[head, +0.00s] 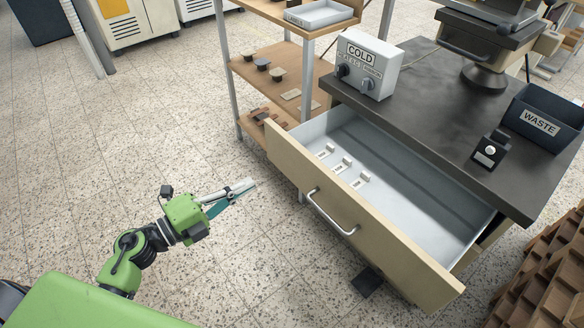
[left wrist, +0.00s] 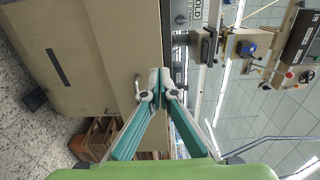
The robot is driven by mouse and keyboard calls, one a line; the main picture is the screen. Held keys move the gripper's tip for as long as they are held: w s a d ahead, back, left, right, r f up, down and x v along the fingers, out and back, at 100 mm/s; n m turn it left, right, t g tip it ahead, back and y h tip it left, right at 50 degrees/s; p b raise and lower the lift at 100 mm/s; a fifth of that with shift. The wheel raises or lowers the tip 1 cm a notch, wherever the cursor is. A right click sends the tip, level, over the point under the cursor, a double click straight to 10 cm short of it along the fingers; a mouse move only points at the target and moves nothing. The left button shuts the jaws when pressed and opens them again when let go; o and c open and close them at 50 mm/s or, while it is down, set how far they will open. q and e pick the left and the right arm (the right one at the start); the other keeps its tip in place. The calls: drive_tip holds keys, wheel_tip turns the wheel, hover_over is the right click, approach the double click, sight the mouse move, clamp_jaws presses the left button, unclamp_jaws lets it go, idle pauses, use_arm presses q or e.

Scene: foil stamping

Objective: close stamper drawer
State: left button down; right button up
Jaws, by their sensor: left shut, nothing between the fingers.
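The stamper drawer (head: 425,221) is pulled out from under the dark worktop in the head view. Its beige front (head: 380,239) carries a metal bar handle (head: 330,213). Several small pale pieces lie inside, near the left end. My left gripper (head: 252,184) is shut and empty, to the left of the drawer front and apart from it in the head view. In the left wrist view the fingertips (left wrist: 160,72) point towards the beige drawer front (left wrist: 90,50), and part of the handle shows beside them. My right gripper is not in view.
The dark worktop (head: 400,99) bears a COLD control box (head: 367,63), a small black device (head: 491,150) and a WASTE bin (head: 543,117). A wooden shelf rack (head: 270,68) stands just left of the drawer. A brown slatted stack (head: 550,275) stands at right. The tiled floor at left is clear.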

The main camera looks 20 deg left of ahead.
sight(301, 154)
use_arm(q)
drive_tip(key=x, duration=1.3)
drive_tip(key=shift+w+d, duration=0.25)
drive_tip(key=shift+w, duration=0.1)
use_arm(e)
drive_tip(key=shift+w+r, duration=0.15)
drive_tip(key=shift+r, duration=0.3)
